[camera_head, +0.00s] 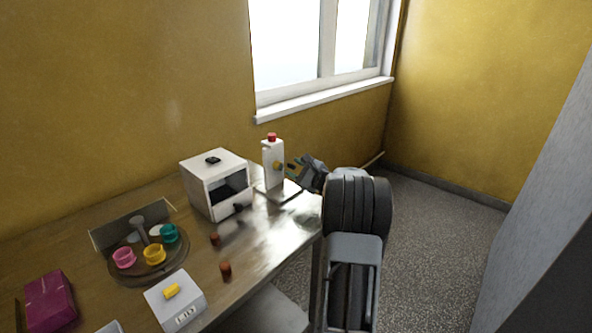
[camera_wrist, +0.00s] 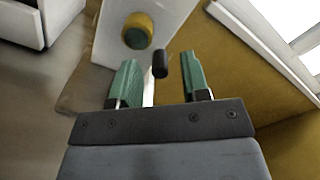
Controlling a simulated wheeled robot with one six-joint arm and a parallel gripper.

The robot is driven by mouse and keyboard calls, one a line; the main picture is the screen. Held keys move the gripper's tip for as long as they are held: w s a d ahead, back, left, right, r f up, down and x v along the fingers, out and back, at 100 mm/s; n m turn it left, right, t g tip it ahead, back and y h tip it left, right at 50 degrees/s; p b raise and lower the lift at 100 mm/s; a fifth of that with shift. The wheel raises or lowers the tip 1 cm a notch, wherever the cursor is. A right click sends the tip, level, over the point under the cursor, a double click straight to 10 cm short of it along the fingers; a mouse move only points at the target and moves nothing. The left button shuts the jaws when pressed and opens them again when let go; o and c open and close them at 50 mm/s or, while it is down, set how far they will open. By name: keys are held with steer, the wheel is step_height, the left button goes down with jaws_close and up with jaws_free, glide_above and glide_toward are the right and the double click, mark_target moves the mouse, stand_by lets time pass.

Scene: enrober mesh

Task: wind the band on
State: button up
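A white upright post (camera_head: 273,165) with a red cap (camera_head: 271,136) stands at the table's right end in the head view. A short black peg (camera_wrist: 160,64) shows right of and below the knob in the wrist view. My gripper (camera_wrist: 159,66) is open, its green fingers on either side of the peg in that picture. I cannot tell whether they reach around it or touch it. In the head view my gripper (camera_head: 293,166) is close beside the knob.
A white box (camera_head: 207,172) with a dark front opening stands left of the post. A round tray (camera_head: 125,271) holds pink, yellow and teal cups. Two brown pieces (camera_head: 225,268) lie nearby. A white switch box (camera_head: 190,312) and a magenta box (camera_head: 50,298) are nearer.

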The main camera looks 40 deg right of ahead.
mark_target(279, 176)
jaws_close()
steer(key=shift+m, duration=0.4)
